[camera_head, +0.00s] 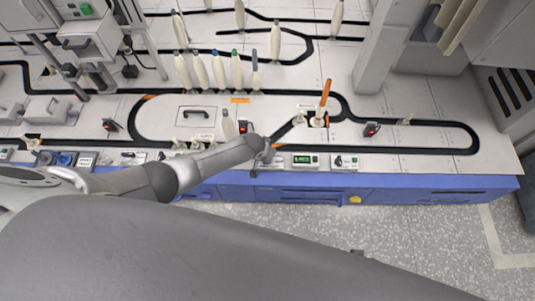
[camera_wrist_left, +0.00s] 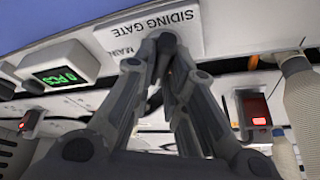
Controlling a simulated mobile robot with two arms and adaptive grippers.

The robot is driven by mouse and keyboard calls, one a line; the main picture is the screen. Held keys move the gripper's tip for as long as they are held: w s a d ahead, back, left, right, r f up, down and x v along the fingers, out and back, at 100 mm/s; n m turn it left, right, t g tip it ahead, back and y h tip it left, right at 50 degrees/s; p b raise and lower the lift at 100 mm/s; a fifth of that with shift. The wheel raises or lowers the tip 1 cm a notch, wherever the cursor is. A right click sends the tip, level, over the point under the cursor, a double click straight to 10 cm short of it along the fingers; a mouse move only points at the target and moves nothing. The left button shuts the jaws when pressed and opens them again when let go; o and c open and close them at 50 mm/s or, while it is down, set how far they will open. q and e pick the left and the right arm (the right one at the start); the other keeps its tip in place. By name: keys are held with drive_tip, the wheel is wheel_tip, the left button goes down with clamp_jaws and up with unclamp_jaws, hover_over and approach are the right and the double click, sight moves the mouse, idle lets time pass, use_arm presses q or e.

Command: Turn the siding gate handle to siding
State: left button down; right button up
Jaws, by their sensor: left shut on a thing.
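The siding gate label plate (camera_wrist_left: 180,22) shows upside down at the top of the left wrist view, with "SIDING GATE" and "MAIN" readable and the rest covered. The dark siding gate handle (camera_wrist_left: 166,42) is at its lower edge. My left gripper (camera_wrist_left: 165,55) is shut on the handle, its fingers hiding most of it. In the head view my left gripper (camera_head: 262,163) is at the table's front edge and hides the handle, so I cannot tell which way it points. My right gripper is not in view.
A green counter display (camera_head: 305,160) stands to the right of my left gripper. A red-lit box (camera_head: 244,127) and a pale bobbin (camera_head: 229,126) stand behind my arm. A black track (camera_head: 400,150) loops over the table, and several bobbins (camera_head: 219,72) stand farther back.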

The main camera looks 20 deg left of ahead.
use_arm(q)
drive_tip(key=c, duration=1.5)
unclamp_jaws()
drive_tip(key=shift+o, duration=0.2)
drive_tip(key=shift+r, duration=0.15)
drive_tip(key=v, duration=1.1)
drive_tip(key=shift+s+r, duration=0.25)
drive_tip(key=shift+r, duration=0.05)
